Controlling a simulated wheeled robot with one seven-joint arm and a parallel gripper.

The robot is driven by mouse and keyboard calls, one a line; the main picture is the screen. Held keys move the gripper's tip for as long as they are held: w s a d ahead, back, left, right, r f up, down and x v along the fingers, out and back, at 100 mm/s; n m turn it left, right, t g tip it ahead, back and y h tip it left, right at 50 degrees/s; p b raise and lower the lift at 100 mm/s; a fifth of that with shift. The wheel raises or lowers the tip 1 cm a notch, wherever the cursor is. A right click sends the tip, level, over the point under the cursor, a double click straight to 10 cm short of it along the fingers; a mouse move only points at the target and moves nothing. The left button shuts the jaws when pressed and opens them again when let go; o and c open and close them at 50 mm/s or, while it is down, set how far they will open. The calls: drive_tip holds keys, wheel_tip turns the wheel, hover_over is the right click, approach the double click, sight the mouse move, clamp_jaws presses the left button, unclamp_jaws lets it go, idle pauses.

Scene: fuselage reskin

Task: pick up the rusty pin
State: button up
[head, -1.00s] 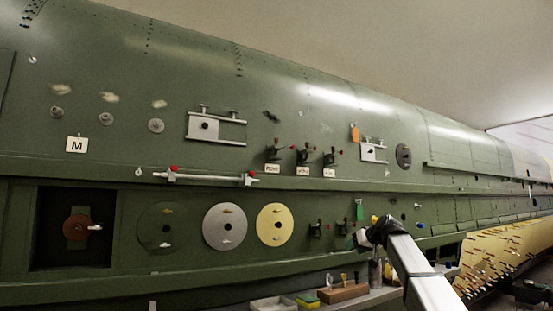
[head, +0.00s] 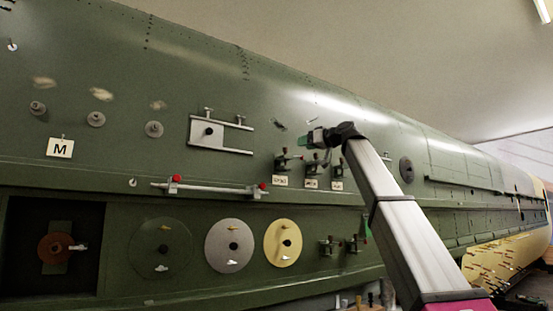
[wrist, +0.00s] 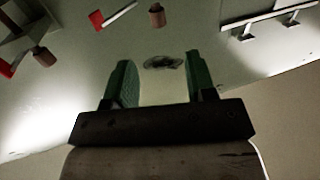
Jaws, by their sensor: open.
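My gripper (head: 312,139) is raised in front of the green fuselage wall (head: 330,90), above the row of small clamps (head: 311,163). In the wrist view my gripper (wrist: 160,78) is open and empty, with two green fingers apart. I cannot tell for sure which thing is the rusty pin. Two brownish-red cylinders show in the wrist view, one at top centre (wrist: 157,15) and one at left (wrist: 43,57). Many small reddish pins (head: 500,262) stand on the yellow panel at the far right.
A bracket plate (head: 221,134) and a red-ended rail (head: 215,187) stick out from the wall. Round discs, one yellow (head: 272,243), are mounted below. A dark square recess (head: 22,250) lies at lower left. My arm hides part of the wall.

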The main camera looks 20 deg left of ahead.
sight(285, 149)
drive_tip(key=shift+x, duration=5.45)
drive_tip(key=shift+w+d+f, duration=0.1)
drive_tip(key=shift+f, duration=0.05)
clamp_jaws()
